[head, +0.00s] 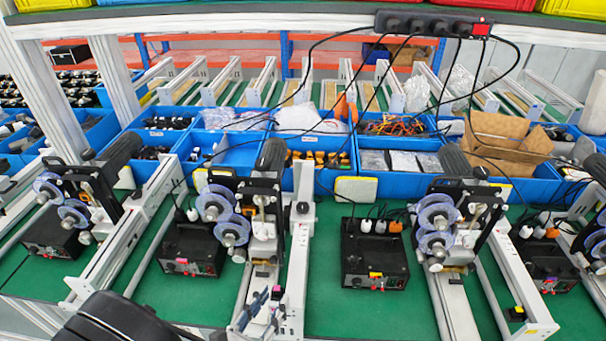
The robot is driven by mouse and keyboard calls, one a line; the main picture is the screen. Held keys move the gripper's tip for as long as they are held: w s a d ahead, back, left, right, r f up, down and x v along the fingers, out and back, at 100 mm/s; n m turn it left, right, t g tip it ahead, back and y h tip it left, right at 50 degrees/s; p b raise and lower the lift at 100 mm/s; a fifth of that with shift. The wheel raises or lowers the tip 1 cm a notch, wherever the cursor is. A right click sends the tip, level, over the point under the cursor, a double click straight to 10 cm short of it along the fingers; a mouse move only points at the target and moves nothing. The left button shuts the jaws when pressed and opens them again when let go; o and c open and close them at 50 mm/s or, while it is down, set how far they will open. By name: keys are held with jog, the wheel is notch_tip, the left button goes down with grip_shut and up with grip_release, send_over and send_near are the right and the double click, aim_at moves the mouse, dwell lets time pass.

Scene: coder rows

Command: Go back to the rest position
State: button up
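A dark rounded part (115,322) at the bottom left edge looks like a piece of my own arm. My gripper's fingers do not show in the head view, so I cannot see whether it holds anything. Coder machines stand in a row on the green bench (335,312). One is left of centre (240,210), one right of centre (460,220), and one at the far left (85,195). Each carries clear reels and a dark motor.
Black control boxes (375,255) with small knobs stand between white rails (298,270). Blue bins (230,155) with parts and cables line the back. An open cardboard box (500,140) sits at right. A power strip (432,24) hangs overhead. Green surface shows between machines.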

jog(key=s+d+r+m+g+h+b, duration=0.2)
jog(key=d+r+m+g, duration=0.2)
jog(key=d+m+g, duration=0.35)
jog(key=s+d+r+m+g+h+b, duration=0.15)
jog(key=d+r+m+g, duration=0.3)
jog(key=d+m, duration=0.5)
jog(key=s+d+r+m+t+y+b, duration=0.1)
jog(key=s+d+r+m+y+b, duration=0.3)
jog(key=s+m+y, duration=0.5)
jog(key=m+y, duration=0.2)
jog(key=m, duration=0.3)
jog(key=shift+r, duration=0.2)
jog(key=shift+o, duration=0.5)
jog(key=shift+d, duration=0.1)
